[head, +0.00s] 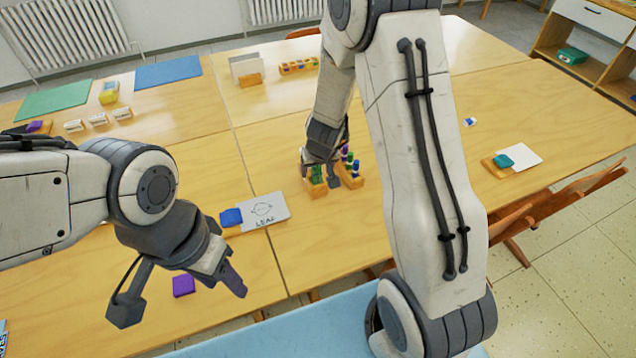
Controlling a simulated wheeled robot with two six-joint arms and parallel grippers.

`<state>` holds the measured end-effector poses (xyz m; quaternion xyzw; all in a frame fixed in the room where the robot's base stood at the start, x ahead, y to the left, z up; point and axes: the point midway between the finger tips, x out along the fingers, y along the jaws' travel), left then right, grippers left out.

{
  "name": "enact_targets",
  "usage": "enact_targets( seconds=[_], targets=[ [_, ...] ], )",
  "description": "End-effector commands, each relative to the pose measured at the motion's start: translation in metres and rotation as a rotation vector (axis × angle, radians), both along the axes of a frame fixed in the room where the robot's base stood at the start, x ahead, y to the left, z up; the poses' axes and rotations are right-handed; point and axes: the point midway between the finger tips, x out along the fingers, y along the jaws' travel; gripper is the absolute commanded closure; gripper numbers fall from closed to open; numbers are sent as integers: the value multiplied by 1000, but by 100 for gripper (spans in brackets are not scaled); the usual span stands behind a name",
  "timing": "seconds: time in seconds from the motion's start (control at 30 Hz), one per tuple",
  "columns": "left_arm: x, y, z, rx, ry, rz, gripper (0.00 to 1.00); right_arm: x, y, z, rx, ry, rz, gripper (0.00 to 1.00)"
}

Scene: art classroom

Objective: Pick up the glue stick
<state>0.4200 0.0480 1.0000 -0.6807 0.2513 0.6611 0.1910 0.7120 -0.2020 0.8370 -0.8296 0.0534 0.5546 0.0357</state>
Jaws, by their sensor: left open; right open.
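My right gripper (322,174) is open, low over the middle of the table at a small wooden holder (351,180). Several small upright sticks with green, purple and blue parts stand in the holder, some partly hidden by the gripper. I cannot tell which of them, if any, is the glue stick, nor whether the fingers touch one. My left gripper (182,288) is open and empty over the near left of the table, with a purple block (184,286) showing between its fingers.
A white LEAF card (264,211) with a blue block (231,217) lies left of the holder. A white card (518,156) with a teal block (504,160) is at the right. Green (54,100) and blue (168,72) sheets lie far left. Chairs (560,205) stand along the right edge.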

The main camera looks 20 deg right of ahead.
Motion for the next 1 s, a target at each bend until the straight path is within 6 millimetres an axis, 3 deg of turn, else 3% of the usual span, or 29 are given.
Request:
enact_targets(
  seconds=[0.03,0.27,0.3,0.47,0.77,1.0],
  targets=[
    [0,0,-8,0,0,0,50,2,0,-10,0,1,0,31],
    [0,0,-6,0,0,0,50,4,-1,-8,0,0,0,31],
    [0,0,-6,0,0,0,50,3,-1,-8,0,0,0,39],
    [0,0,-6,0,0,0,50,3,-1,-8,0,0,-1,100],
    [0,0,-5,0,0,0,50,3,-1,-8,0,0,-1,100],
    [0,0,9,0,0,0,50,3,-1,7,0,0,-1,100]
  ],
)
